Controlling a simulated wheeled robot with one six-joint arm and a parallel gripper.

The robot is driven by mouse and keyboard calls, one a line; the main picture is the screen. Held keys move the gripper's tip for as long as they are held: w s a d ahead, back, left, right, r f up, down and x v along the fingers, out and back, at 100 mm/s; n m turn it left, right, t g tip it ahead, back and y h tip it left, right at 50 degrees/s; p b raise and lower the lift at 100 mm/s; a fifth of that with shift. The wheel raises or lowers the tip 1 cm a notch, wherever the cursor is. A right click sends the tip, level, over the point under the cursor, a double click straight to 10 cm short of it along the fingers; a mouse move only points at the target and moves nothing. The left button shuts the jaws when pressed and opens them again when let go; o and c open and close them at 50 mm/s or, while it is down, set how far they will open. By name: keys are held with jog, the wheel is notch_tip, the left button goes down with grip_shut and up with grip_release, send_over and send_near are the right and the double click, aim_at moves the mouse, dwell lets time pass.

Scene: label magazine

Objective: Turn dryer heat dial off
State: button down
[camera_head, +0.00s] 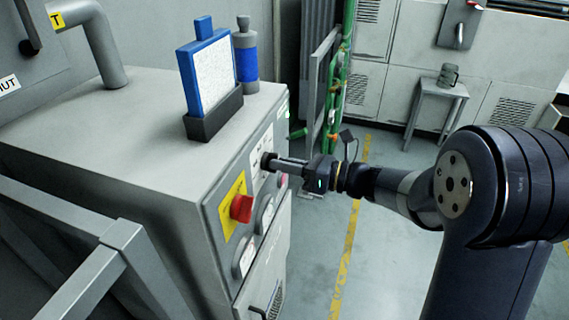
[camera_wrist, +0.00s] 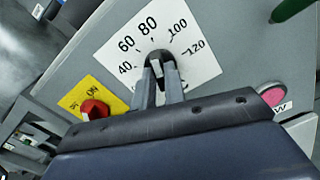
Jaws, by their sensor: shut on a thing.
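The heat dial is a dark round knob (camera_wrist: 158,58) with a pale pointer mark, on a white scale plate (camera_wrist: 190,35) printed with numbers from 40 to 120. In the head view the knob (camera_head: 267,161) sits on the upper front panel of the grey dryer cabinet (camera_head: 130,140). My gripper (camera_head: 276,162) reaches it from the right. In the wrist view the two fingers of my gripper (camera_wrist: 159,72) are shut on the knob, one on each side. The pointer's exact reading is partly hidden by the fingers.
A red switch on a yellow plate (camera_head: 241,208) sits left of the dial; a pink button (camera_wrist: 273,96) is on its other side. A blue-framed board (camera_head: 208,70) and a blue-grey bottle (camera_head: 246,55) stand on the cabinet. Green pipes (camera_head: 340,80) rise behind.

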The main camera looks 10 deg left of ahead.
jog(key=shift+f+b, duration=0.1)
jog(key=shift+b, duration=0.25)
jog(key=shift+s+f+n+b, duration=0.1)
jog(key=shift+f+n+b, duration=0.05)
jog(key=shift+n+b, duration=12.5)
jog(key=shift+m+b, duration=0.55)
jog(key=shift+b, duration=0.2)
jog(key=c, duration=1.5)
grip_release()
jog(key=shift+o, duration=0.2)
